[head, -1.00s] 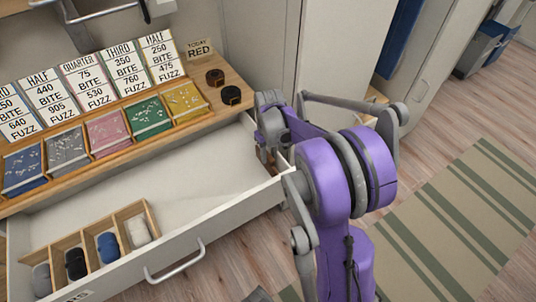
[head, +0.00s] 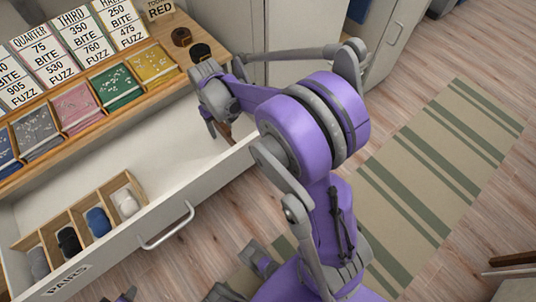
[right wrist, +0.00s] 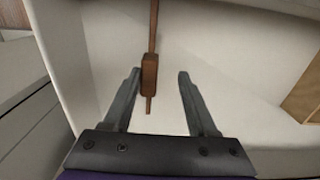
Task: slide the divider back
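The open white drawer (head: 165,215), labelled PAIRS, stands out below the wooden counter. My right gripper (head: 219,134) reaches down into its right end. In the right wrist view my right gripper (right wrist: 160,74) is open. A brown wooden piece, seemingly the divider (right wrist: 149,75), shows as a thin strip with a thicker block. The block lies between the fingers, close to the left one; contact cannot be told. In the head view the divider (head: 226,131) is mostly hidden by the gripper. Grey parts of mine show at the bottom edge; I cannot tell whether they include the left gripper.
A wooden compartment box (head: 75,218) with several rolled socks sits at the drawer's left. Coloured trays (head: 118,87) and price cards line the counter, with two dark round items (head: 200,52) at its right. The drawer floor between box and gripper is clear.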

